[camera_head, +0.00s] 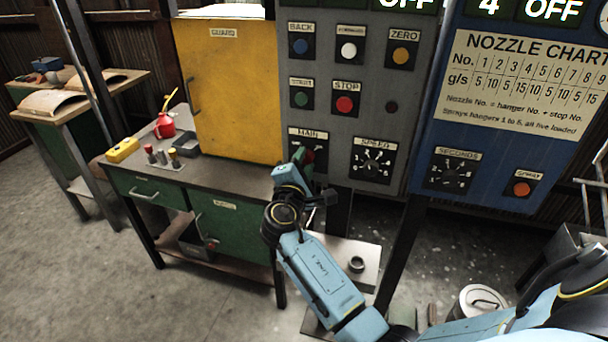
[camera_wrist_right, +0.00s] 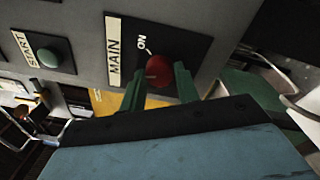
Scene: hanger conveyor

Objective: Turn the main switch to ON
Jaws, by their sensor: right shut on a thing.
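The main switch is a red knob on a dark plate below the label MAIN on the grey control panel (camera_head: 370,100). In the head view, my right gripper (camera_head: 304,160) is at the knob and hides most of it. In the right wrist view, the red knob (camera_wrist_right: 159,70) sits between the two green fingers of my right gripper (camera_wrist_right: 160,84), which are shut on it. The ON mark (camera_wrist_right: 142,43) shows beside the knob. I cannot tell exactly which way the knob points. My left gripper is not in view.
The panel has the START button (camera_head: 301,98), STOP button (camera_head: 345,104) and SPEED dial (camera_head: 372,162) close by. A blue nozzle panel (camera_head: 480,150) stands to the right. A yellow guard cabinet (camera_head: 228,90) and green workbench (camera_head: 240,235) stand to the left.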

